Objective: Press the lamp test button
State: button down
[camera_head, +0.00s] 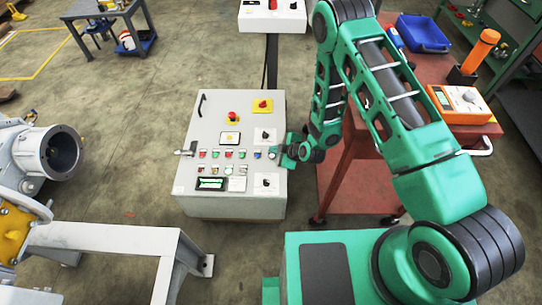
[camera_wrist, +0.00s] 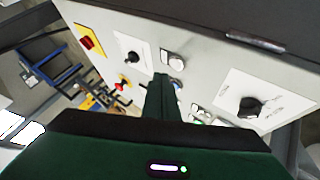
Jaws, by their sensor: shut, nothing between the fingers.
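The grey control panel (camera_head: 190,145) stands in the middle of the head view, with rows of small coloured buttons and lamps. A blue button (camera_head: 257,155) sits at the right end of the rows; its label is too small to read, so I cannot tell which button is the lamp test. My gripper (camera_head: 276,153) is shut and empty, at the panel's right side close to the blue button. Contact cannot be told.
Black rotary knobs sit above (camera_head: 265,134) and below (camera_head: 266,183) the gripper; the lower one also shows in the wrist view (camera_wrist: 250,106). A red emergency stop (camera_head: 232,117) stands out on the panel. A red cart (camera_head: 345,185) with a blue bin (camera_head: 422,33) is right.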

aim_at(274, 158)
jog(key=shift+r, duration=2.05)
